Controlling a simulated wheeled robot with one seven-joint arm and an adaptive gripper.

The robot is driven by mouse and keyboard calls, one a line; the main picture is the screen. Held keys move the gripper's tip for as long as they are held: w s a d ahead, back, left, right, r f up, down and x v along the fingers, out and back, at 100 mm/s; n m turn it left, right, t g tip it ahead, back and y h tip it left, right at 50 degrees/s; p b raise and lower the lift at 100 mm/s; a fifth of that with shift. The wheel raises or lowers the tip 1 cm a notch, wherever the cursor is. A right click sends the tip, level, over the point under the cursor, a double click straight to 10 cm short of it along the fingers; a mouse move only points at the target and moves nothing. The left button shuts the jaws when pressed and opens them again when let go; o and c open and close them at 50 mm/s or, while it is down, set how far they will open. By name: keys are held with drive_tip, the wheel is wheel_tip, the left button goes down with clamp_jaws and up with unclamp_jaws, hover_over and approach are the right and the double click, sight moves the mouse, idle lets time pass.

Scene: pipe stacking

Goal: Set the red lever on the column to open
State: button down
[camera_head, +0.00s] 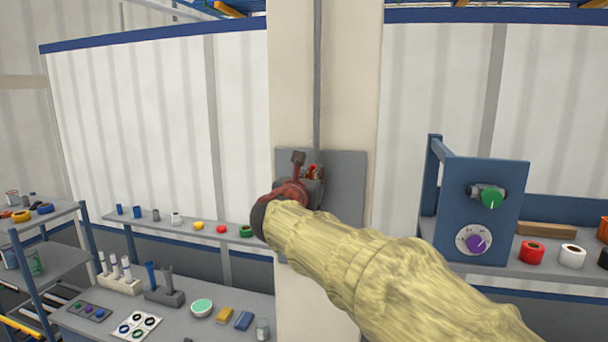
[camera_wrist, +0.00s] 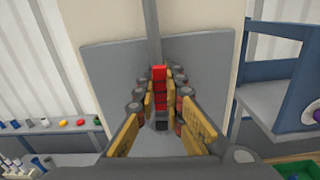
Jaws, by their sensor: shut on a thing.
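The red lever (camera_wrist: 159,76) is on a grey plate on the column; in the wrist view it stands between my gripper's yellow finger pads. My gripper (camera_wrist: 162,88) is shut on the lever, with its fingers on both sides. In the head view, my gripper (camera_head: 310,172) is at the grey plate (camera_head: 345,170) on the pale column (camera_head: 295,100). My arm and wrist hide most of the lever there, and only small bits of red show between the fingers. A grey pipe runs up the column above the lever.
A blue panel (camera_head: 510,185) with a green knob (camera_head: 492,199) and a purple knob (camera_head: 476,244) stands to the right. A shelf (camera_head: 185,226) with small coloured items and a workbench (camera_head: 185,320) with a bowl and racks stand at the left.

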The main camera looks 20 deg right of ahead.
drive_tip(key=shift+w+a+n, duration=0.15)
drive_tip(key=shift+n, duration=0.25)
drive_tip(key=shift+f, duration=0.1)
drive_tip(key=c, duration=1.8)
unclamp_jaws()
drive_tip(key=shift+c, duration=0.2)
drive_tip(key=shift+a, duration=0.1)
drive_tip(key=v, duration=1.1)
drive_tip(key=shift+s+a, duration=0.25)
drive_tip(key=shift+s, duration=0.1)
